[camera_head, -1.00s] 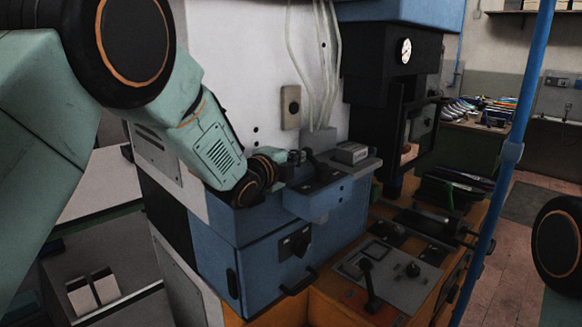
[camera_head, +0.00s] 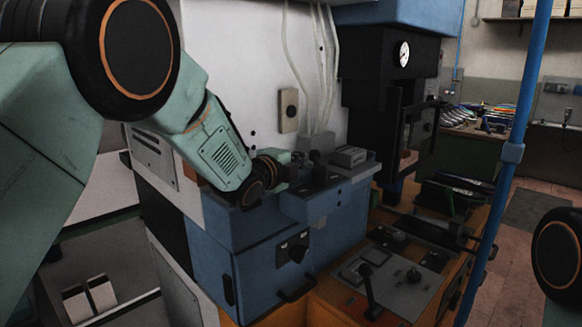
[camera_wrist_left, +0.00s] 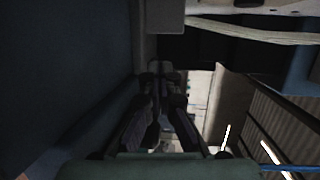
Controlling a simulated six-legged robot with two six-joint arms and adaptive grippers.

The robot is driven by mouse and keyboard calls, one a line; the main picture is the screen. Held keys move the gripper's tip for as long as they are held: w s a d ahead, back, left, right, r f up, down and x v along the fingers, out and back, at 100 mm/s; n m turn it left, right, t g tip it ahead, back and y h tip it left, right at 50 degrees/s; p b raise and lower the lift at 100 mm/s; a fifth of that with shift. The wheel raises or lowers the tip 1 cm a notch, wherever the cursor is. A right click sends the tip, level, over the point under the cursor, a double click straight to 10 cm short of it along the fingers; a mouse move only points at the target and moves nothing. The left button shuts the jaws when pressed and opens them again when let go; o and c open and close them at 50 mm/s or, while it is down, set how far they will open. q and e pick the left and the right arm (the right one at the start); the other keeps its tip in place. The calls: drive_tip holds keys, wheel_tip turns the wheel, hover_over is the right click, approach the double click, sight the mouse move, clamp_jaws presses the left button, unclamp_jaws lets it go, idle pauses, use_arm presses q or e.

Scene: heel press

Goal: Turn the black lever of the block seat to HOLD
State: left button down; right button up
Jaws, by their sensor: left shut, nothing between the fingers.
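My left gripper (camera_head: 299,160) reaches in from the left, over the top of the blue cabinet, with its fingers shut and empty. Its fingertips are close to a small black lever (camera_head: 318,158) on the grey-blue ledge (camera_head: 330,189); I cannot tell whether they touch. The lever is partly lost against dark parts, and no HOLD marking is legible. In the left wrist view the closed fingers (camera_wrist_left: 157,78) point into a dark gap beside a blue-grey wall. My right gripper is out of view.
A blue cabinet (camera_head: 250,270) with a dark knob stands below the ledge. A grey panel (camera_head: 405,292) carries another black-knobbed lever (camera_head: 368,278). A grey box (camera_head: 349,157) sits on the ledge. A blue post (camera_head: 512,150) rises at the right. White hoses (camera_head: 318,70) hang behind.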

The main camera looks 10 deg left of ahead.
use_arm(q)
drive_tip(key=v, duration=1.2)
drive_tip(key=shift+s+f, duration=0.1)
drive_tip(key=shift+s, duration=0.05)
idle(0.5)
